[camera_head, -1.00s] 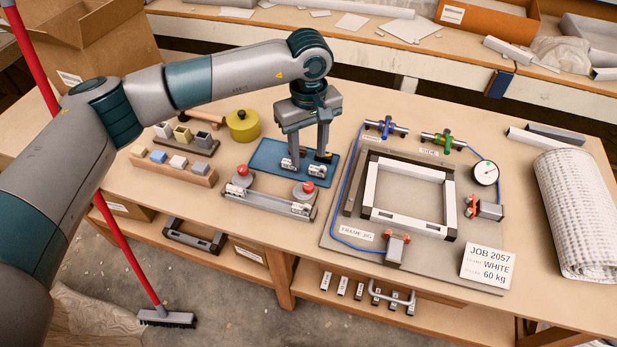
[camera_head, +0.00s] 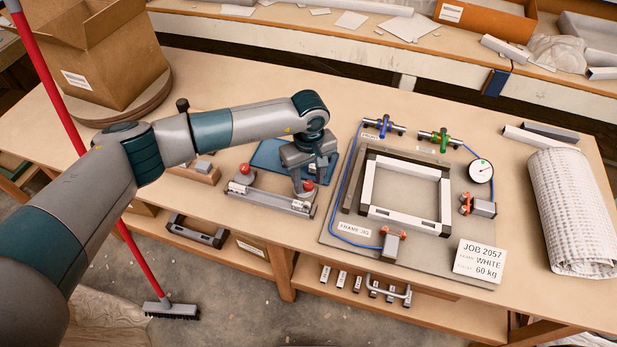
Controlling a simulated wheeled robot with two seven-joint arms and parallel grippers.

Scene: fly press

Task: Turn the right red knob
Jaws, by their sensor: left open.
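The right red knob (camera_head: 308,186) sits near the right end of a grey bar fixture (camera_head: 268,197) at the table's front. A second red knob (camera_head: 244,168) is at the fixture's left end. My left gripper (camera_head: 309,178) is open and points down at the right knob, with its fingers close around or just behind it. I cannot tell whether they touch it. The fingers partly hide the knob and the small white label by it. My right gripper is not in view.
A blue mat (camera_head: 268,155) lies behind the gripper. To the right is the frame jig board (camera_head: 340,225) with a white-and-dark frame (camera_head: 413,215), clamps and a gauge (camera_head: 480,171). A job card (camera_head: 478,261) and a wrapped roll (camera_head: 573,215) lie further right.

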